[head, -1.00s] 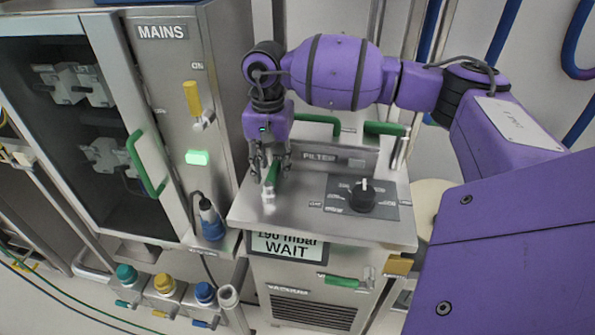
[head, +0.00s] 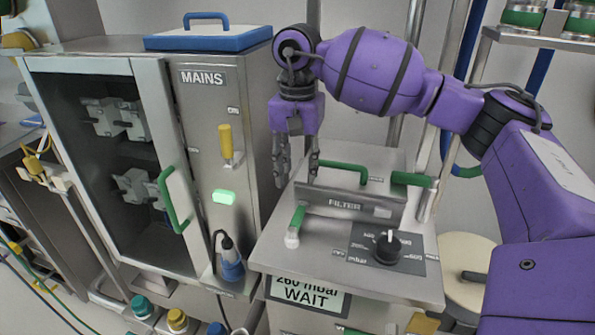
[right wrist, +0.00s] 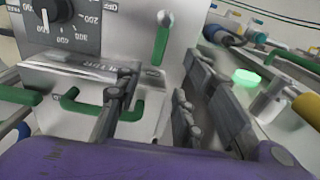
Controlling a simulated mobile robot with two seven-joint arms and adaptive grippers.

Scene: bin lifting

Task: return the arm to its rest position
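My right gripper (head: 295,172) hangs fingers-down in front of the cabinet's right side, above and left of the filter unit. Its fingers are apart with nothing between them; the right wrist view also shows the open fingers (right wrist: 152,110). My purple right arm reaches in from the right. The small green-handled lever (head: 297,222) stands below the fingers, clear of them; it also shows in the right wrist view (right wrist: 162,42). My left gripper is not in view.
The MAINS cabinet (head: 203,77) with a glass door stands at left, a blue-rimmed tray (head: 208,38) on top. The filter box (head: 350,205) and a black dial (head: 387,248) sit on the steel top. A WAIT display (head: 308,295) is below. A shelf with jars (head: 522,15) is at upper right.

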